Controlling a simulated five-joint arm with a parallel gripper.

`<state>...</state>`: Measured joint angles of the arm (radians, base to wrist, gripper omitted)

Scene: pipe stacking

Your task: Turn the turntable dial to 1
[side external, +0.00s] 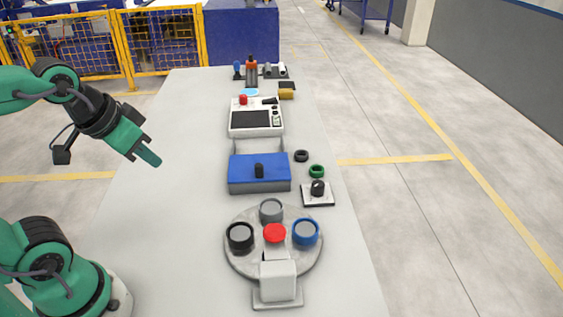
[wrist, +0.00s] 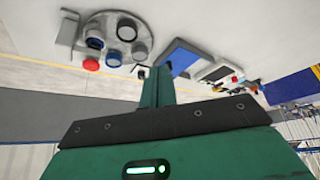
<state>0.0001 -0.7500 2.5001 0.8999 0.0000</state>
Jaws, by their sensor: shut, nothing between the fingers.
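The dial is a small black knob (side external: 317,188) on a white square plate, standing on the table to the right of the turntable's far edge. Its number marks are too small to read. The turntable (side external: 233,257) is a round grey disc bearing black, grey and blue-rimmed round parts. A red button (side external: 274,233) sits near its middle, by a white block (side external: 278,281). The turntable also shows at upper left in the wrist view (wrist: 112,18). My gripper (side external: 149,157) is shut and empty, above the table's left side, well apart from the dial; its fingers show in the wrist view (wrist: 157,85).
A blue-lidded box (side external: 245,168) with a black handle stands beyond the turntable. A black ring (side external: 301,155) and a green ring (side external: 316,171) lie beside it. A white control panel (side external: 256,118) stands farther back. The table's left side (side external: 170,215) is clear.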

